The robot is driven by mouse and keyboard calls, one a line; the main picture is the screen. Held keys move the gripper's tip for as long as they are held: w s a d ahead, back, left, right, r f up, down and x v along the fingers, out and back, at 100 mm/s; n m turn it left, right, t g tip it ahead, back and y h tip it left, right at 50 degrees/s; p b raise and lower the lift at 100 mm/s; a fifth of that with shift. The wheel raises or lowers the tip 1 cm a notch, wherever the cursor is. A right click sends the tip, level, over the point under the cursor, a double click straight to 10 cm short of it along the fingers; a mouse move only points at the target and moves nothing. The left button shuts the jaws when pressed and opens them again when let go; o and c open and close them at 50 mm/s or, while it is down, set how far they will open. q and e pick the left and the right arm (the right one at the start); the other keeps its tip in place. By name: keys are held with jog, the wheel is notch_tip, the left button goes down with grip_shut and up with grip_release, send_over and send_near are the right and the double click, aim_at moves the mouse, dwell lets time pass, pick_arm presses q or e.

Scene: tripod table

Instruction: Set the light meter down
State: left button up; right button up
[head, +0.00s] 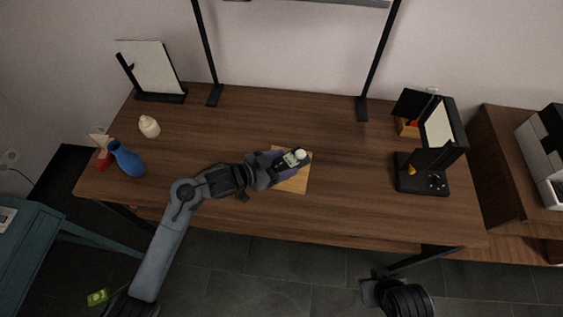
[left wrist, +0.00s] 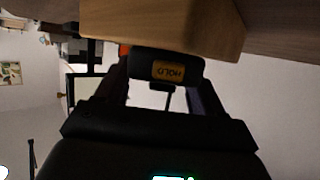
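The light meter (head: 292,159) is a small dark device with a pale screen and a white dome. My left gripper (head: 283,165) is shut on it, with a finger along each side, over the wooden board (head: 301,183). In the left wrist view, the meter's dark end with an orange HOLD label (left wrist: 170,71) lies between the fingers (left wrist: 165,90), close against the board (left wrist: 160,25). I cannot tell whether it touches the board.
The brown table (head: 230,125) is clear around the board. A blue vase (head: 126,160), a cream object (head: 149,126) and a leaning panel (head: 152,68) stand at left. A black stand with a panel (head: 425,178) and an orange box (head: 407,128) are at right.

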pick_arm(q)
jog(key=o, duration=0.4)
jog(key=shift+r, duration=0.1)
